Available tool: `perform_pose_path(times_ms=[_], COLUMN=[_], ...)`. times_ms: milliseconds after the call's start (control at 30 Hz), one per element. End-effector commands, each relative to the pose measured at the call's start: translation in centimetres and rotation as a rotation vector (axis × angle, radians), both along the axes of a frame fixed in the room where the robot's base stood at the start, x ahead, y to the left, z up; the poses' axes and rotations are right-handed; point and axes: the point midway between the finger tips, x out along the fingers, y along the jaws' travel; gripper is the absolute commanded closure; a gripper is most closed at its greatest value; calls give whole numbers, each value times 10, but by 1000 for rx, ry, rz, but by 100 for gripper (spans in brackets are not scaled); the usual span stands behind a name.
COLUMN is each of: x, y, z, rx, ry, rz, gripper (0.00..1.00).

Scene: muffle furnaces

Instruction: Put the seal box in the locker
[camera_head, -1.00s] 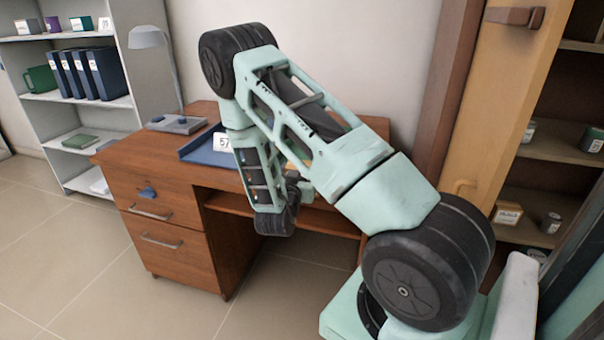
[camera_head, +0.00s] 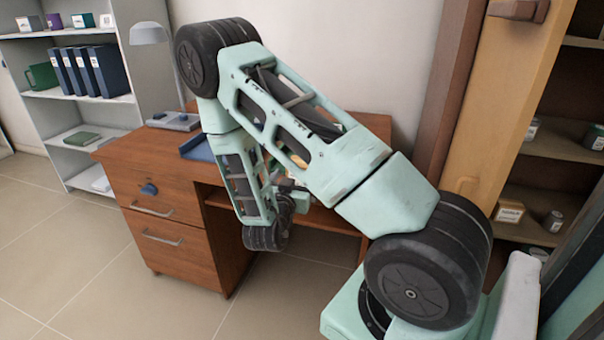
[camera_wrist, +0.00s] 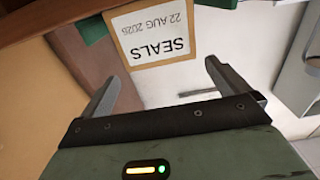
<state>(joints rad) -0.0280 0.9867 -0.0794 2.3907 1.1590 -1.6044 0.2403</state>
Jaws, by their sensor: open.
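The seal box (camera_wrist: 157,64) is at the top of the wrist view. Its upside-down white label reads SEALS, 22 AUG 2026, in a tan border with green parts on both sides; the rest is cut off. My gripper (camera_wrist: 162,72) is open and empty, with its fingers apart just short of the box. In the head view my arm covers the gripper, and only a small patch of yellow and green shows behind the arm above the desk. A tall tan cabinet (camera_head: 497,105), perhaps the locker, stands at the right with shelves showing.
A white shelf unit (camera_head: 57,95) with binders stands at the left. A small box (camera_head: 509,211) and cans occupy the cabinet shelves. Floor is clear at front left.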

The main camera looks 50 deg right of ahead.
Motion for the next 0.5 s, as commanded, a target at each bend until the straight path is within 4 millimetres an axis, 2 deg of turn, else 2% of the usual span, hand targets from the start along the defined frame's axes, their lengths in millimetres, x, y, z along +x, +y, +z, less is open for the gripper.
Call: perform_pose_path(times_ms=[33,200,333,500], x=[-3,-15,-21,-23], y=[12,39,51,57], z=[-2,-1,-1,0], rx=[1,1,1,1], ry=[1,2,0,-1], rz=[6,5,3,1], gripper=[0,0,0,0])
